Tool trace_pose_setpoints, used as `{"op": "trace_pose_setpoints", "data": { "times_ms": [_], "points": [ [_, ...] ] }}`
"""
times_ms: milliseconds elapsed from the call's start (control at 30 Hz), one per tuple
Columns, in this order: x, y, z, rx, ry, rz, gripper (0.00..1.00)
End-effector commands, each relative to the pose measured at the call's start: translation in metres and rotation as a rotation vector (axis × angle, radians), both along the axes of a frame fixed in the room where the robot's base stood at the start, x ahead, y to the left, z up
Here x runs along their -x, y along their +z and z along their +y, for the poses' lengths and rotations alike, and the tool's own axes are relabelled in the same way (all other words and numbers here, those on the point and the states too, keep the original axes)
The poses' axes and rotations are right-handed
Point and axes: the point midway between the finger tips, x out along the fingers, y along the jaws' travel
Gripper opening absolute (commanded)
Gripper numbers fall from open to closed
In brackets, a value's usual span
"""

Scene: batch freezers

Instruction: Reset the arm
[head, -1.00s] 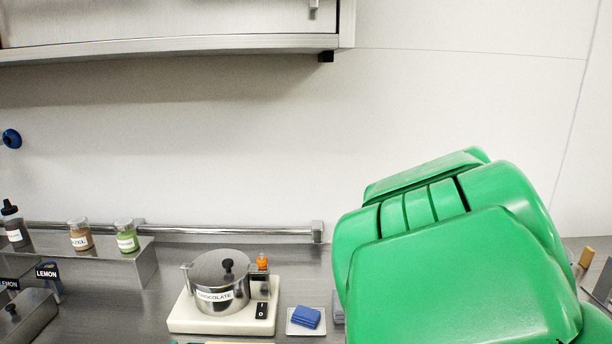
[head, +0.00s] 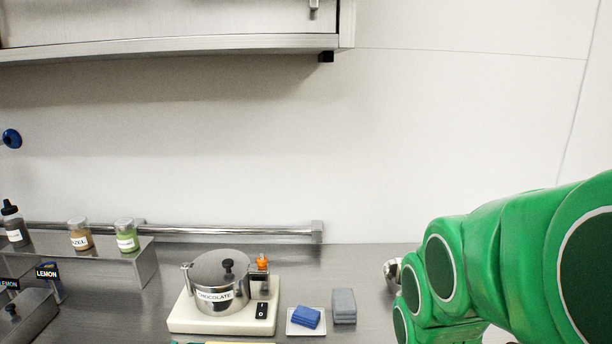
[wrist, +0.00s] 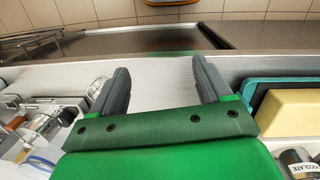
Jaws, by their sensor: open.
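My gripper (wrist: 158,88) shows in the wrist view with its two dark fingers spread wide apart and nothing between them. A pale, smooth surface lies beyond the fingers. In the head view my green arm fills the lower right, and the fingers are not visible there.
In the head view a lidded chocolate pot (head: 221,281) stands on a cream base (head: 190,318). A blue cloth stack (head: 306,317) and a grey block (head: 344,306) lie right of it. Labelled jars (head: 126,236) stand on a shelf at left. In the wrist view a yellow block (wrist: 290,112) is at right.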

Motion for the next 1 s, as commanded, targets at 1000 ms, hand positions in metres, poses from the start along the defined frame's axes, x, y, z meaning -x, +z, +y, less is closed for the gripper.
{"op": "trace_pose_setpoints", "data": {
  "times_ms": [1000],
  "points": [
    [0.067,0.026,0.019,-0.053,-0.109,0.068,0.78]
  ]
}}
